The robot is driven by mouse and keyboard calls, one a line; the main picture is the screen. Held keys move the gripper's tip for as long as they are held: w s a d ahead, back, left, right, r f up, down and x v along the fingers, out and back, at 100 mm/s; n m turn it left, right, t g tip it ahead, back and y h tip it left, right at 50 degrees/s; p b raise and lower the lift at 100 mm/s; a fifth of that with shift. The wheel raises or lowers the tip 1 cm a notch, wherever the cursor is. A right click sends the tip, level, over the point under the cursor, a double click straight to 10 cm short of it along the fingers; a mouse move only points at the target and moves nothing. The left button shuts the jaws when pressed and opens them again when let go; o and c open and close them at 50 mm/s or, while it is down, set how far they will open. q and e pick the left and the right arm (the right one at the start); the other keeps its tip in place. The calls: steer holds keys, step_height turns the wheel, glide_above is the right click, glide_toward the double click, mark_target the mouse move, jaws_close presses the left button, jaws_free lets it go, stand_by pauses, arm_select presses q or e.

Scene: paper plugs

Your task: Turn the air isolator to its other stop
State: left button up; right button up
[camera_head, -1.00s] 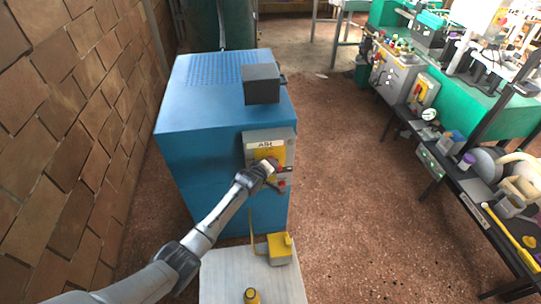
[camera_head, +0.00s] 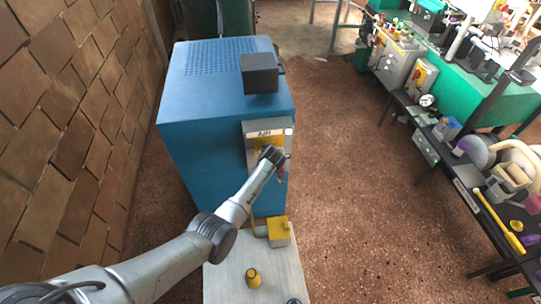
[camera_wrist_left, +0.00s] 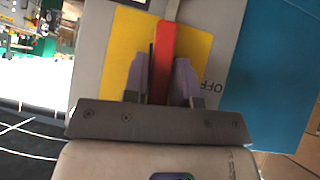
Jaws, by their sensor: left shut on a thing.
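The air isolator is on a grey panel labelled AIR (camera_head: 265,133), on the front of the blue cabinet. Its red handle (camera_wrist_left: 164,50) shows in the left wrist view over a yellow plate (camera_wrist_left: 122,52), with the letters OFF at the right. My left gripper (camera_head: 276,153) reaches the panel from below. In the left wrist view the two fingers of my left gripper (camera_wrist_left: 161,78) are on either side of the red handle, shut on it. In the head view the gripper hides most of the handle. My right gripper is not in view.
The blue cabinet (camera_head: 205,110) carries a dark box (camera_head: 259,73) on top. Below the panel, a pale bench top (camera_head: 225,262) holds a yellow box (camera_head: 279,232) and a yellow knob (camera_head: 252,278). A brick wall (camera_head: 60,130) stands left. Open floor (camera_head: 345,170) lies right, before cluttered benches.

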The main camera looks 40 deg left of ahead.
arm_select(q)
steer(key=shift+m+y, duration=0.3)
steer(key=shift+g+b, duration=0.3)
steer(key=o, duration=0.8)
